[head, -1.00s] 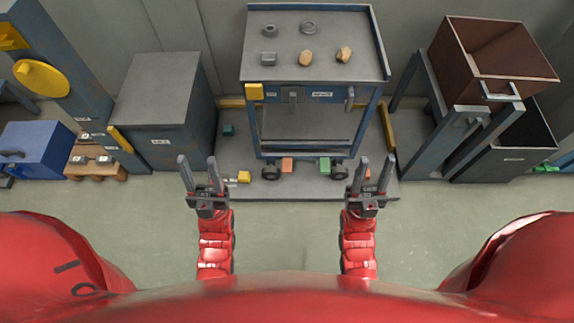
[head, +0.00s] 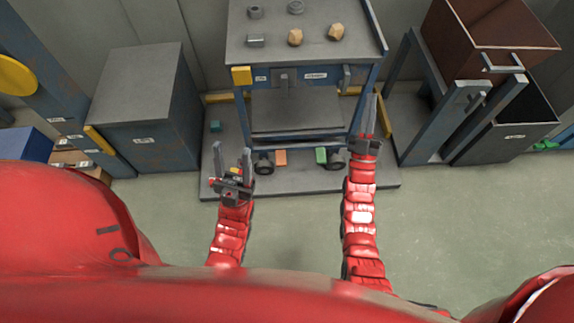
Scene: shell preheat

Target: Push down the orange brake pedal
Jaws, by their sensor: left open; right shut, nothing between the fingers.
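The orange brake pedal (head: 280,157) is a small orange block low at the front of the blue cart (head: 306,74), between its two front wheels. A green pedal (head: 321,155) sits to its right. My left gripper (head: 231,150) is open and empty, to the left of the orange pedal and apart from it, in front of the left wheel. My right gripper (head: 371,102) is shut with nothing in it. It points away from me beside the cart's right front leg, right of and further up the picture than both pedals. Whether it touches the leg cannot be told.
The cart stands on a grey floor plate (head: 300,184); nuts and tan lumps lie on its top. A grey cabinet (head: 140,95) is at left. A brown bin (head: 485,35) on a blue frame and a dark bin (head: 515,115) are at right. The front floor is clear.

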